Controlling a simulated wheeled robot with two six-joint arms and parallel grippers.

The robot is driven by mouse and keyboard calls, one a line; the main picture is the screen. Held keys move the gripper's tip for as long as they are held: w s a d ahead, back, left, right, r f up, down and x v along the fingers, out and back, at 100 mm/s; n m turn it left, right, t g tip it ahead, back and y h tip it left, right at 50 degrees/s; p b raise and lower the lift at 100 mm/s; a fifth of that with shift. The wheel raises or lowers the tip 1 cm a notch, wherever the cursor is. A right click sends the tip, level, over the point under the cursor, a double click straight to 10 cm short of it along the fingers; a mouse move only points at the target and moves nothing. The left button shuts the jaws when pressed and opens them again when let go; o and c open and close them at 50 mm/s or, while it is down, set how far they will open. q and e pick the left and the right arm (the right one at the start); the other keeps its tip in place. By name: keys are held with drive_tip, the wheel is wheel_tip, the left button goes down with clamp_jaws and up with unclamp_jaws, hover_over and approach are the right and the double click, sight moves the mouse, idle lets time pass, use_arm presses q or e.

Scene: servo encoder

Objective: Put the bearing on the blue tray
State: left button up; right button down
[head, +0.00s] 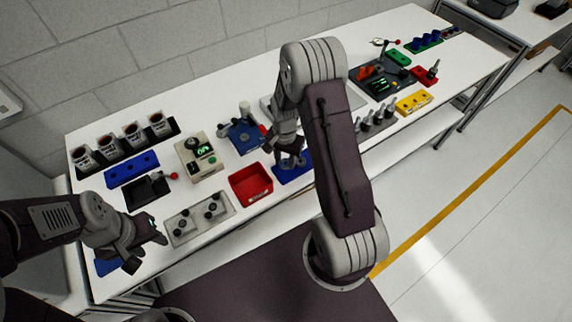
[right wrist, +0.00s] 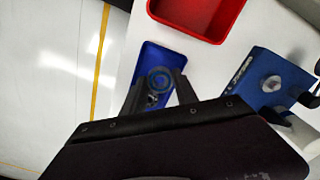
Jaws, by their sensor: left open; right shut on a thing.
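The blue tray (head: 285,177) lies near the table's front edge, right of the red bin; it also shows in the right wrist view (right wrist: 149,62). My right gripper (head: 290,163) points down over this tray, its fingers (right wrist: 160,82) shut on a small ring-shaped bearing (right wrist: 160,73). The bearing appears over the tray's surface; I cannot tell whether it touches it. In the head view the bearing is hidden by the gripper. My left gripper (head: 145,245) is open and empty at the table's front left, near the grey plate with knobs.
The red bin (head: 250,184) stands close left of the blue tray. A blue fixture (head: 243,136) stands behind it. A grey plate with knobs (head: 199,217) lies front left, with a beige meter box (head: 200,157) behind. Dark racks and coloured blocks fill the table's right end.

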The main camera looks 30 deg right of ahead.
sight(285, 172)
drive_tip(key=f, duration=0.3)
drive_tip(key=shift+s+a+p, duration=0.1)
drive_tip(key=shift+s+p, duration=0.15)
drive_tip(key=shift+p, duration=0.15)
drive_tip(key=shift+f, duration=0.35)
drive_tip(key=shift+w+f, duration=0.15)
drive_tip(key=shift+w, duration=0.05)
drive_tip(key=shift+s+f, duration=0.1)
drive_tip(key=shift+f, duration=0.05)
drive_tip(key=c, duration=1.2)
unclamp_jaws()
drive_tip(key=shift+c, duration=0.2)
